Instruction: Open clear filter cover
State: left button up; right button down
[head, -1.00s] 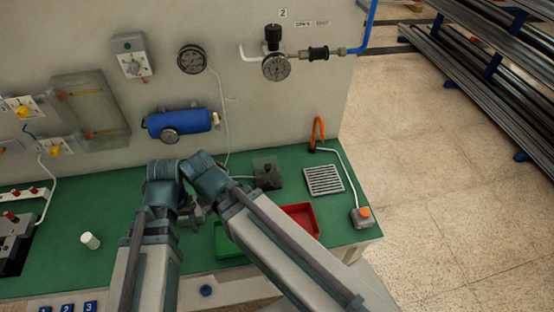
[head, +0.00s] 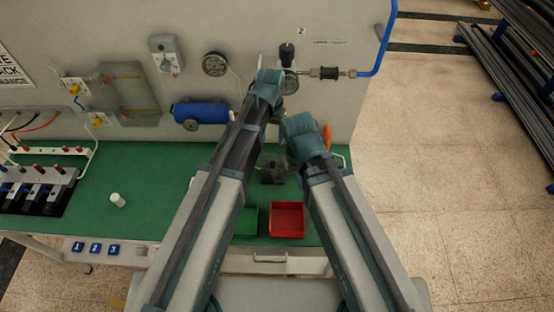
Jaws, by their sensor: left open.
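My left gripper (head: 277,112) is at the end of the left arm, in front of the wall near the gauge and well to the right of the cover. It is open and touches no cover; its fingers are small and partly hidden by the wrist. My right arm's wrist (head: 303,135) is over the bench to the right. Its fingers are hidden.
A blue cylinder (head: 201,112) and a round gauge (head: 215,64) are on the wall between the cover and my left arm. The green bench (head: 150,180) bears a white cap (head: 117,200), a red tray (head: 287,221) and a green tray (head: 247,222). The bench's left-middle is mostly clear.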

aim_at(272, 163)
pick_arm(q)
notch_tip(272, 163, down, 14)
jog(key=b, duration=1.3)
jog(key=shift+r, duration=0.25)
grip_shut()
dwell(0.5)
